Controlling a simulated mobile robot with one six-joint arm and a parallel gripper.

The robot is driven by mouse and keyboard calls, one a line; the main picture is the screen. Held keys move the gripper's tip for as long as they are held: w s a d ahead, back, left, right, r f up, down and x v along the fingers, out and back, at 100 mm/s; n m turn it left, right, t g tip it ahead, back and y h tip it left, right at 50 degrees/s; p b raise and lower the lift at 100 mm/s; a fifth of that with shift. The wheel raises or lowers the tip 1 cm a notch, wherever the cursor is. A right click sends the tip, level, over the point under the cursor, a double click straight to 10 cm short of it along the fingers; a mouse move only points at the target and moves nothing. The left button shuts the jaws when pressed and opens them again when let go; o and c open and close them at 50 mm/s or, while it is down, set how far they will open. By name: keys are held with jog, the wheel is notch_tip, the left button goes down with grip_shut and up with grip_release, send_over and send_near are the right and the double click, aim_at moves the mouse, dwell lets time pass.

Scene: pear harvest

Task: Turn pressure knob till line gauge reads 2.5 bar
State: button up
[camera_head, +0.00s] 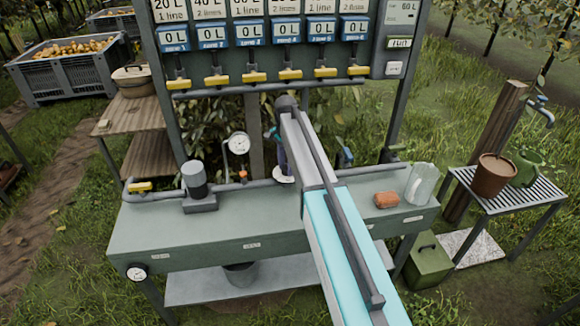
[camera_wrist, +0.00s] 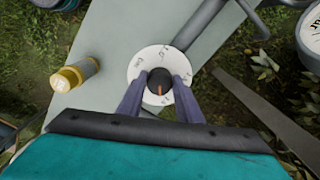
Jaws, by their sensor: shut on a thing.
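My gripper (camera_wrist: 160,86) is shut on the knob, one finger on each side. In the head view the gripper (camera_head: 280,156) is at the pipe behind the bench; my arm hides most of the knob there. A round white gauge (camera_head: 239,143) stands left of it on a thin stem. Its reading is too small to tell.
A panel of blue displays (camera_head: 248,35) and yellow valves (camera_head: 254,77) stands above. Another dial (camera_head: 136,273) is on the bench's front left.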

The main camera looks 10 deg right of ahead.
jog(key=m, duration=0.7)
jog(key=shift+w+d, duration=0.2)
jog(key=shift+d, duration=0.1)
jog(key=m, duration=0.6)
jog(key=shift+s+b, duration=0.15)
jog(key=shift+b, duration=0.2)
jog(key=shift+m, duration=0.3)
jog(key=shift+f, duration=0.1)
jog(key=o, duration=1)
jog(key=shift+o, duration=0.2)
jog(key=shift+a, duration=0.1)
